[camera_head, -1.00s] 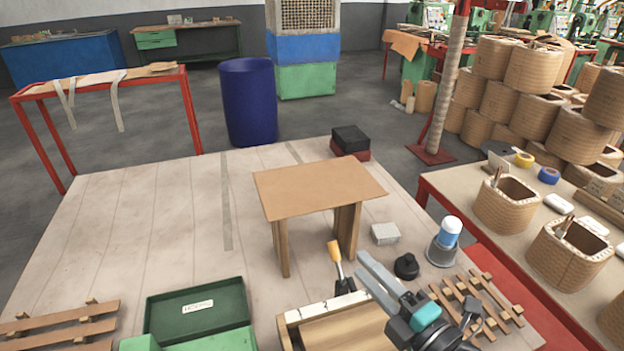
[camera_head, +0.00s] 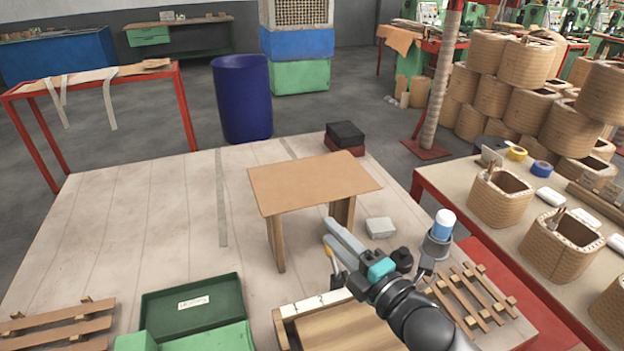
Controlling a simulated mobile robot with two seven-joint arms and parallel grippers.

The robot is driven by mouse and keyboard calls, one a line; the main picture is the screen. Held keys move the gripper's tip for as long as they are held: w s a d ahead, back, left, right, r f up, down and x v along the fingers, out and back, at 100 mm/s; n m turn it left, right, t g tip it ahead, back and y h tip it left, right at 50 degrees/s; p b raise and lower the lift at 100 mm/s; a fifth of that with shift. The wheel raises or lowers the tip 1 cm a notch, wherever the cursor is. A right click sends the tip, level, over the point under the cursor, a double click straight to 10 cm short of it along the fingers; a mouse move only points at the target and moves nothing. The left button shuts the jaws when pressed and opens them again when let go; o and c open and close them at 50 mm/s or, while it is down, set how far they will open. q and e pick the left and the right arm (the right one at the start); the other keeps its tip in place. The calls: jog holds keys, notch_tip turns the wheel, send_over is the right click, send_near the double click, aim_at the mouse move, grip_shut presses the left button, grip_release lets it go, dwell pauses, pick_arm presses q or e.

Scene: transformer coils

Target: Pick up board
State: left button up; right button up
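The board (camera_head: 314,182) is a flat brown sheet with rounded corners. It lies level across upright wooden supports (camera_head: 275,244) on the pale wooden worktable (camera_head: 130,235). My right gripper (camera_head: 330,231) comes in from the lower right. Its grey fingers point up and left, just in front of the board's near right side, and no hold on the board shows. The fingers lie close together in the picture, so their opening is unclear. My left gripper is not in view.
A grey block (camera_head: 380,227), a white-and-blue bottle (camera_head: 441,226) and a wooden lattice (camera_head: 470,303) are on the right. A wooden frame (camera_head: 290,318) and a green box (camera_head: 195,306) are in front. A black-and-red block (camera_head: 345,138) stands behind the board.

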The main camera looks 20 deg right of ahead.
jog(key=x, duration=0.7)
jog(key=shift+w, duration=0.2)
dwell(0.4)
jog(key=shift+a+r, duration=0.1)
grip_shut()
dwell(1.4)
